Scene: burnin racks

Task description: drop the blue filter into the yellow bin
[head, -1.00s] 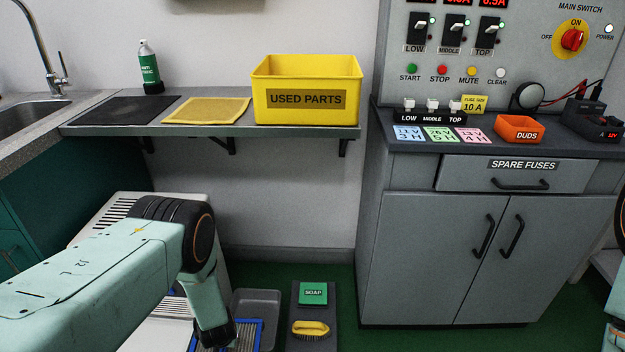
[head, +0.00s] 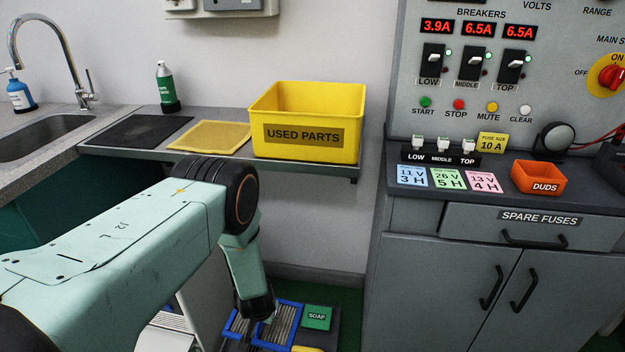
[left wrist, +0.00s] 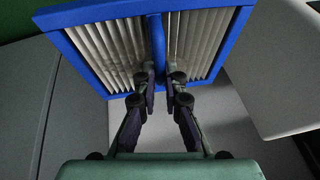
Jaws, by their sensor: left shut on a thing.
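The yellow bin (head: 350,118), labelled USED PARTS, stands on the right end of the wall shelf. The blue filter (head: 287,309) has a blue frame and grey pleats; in the head view it hangs low, below the shelf. My left gripper (head: 262,316) is at the filter, below and in front of the bin. In the left wrist view, my left gripper (left wrist: 160,78) is shut on the central blue bar of the filter (left wrist: 215,45). My right gripper is out of view.
A yellow mesh pad (head: 210,136), a black mat (head: 135,131) and a green bottle (head: 164,85) are on the shelf (head: 215,155) left of the bin. A grey cabinet with an orange DUDS tray (head: 539,177) stands at the right.

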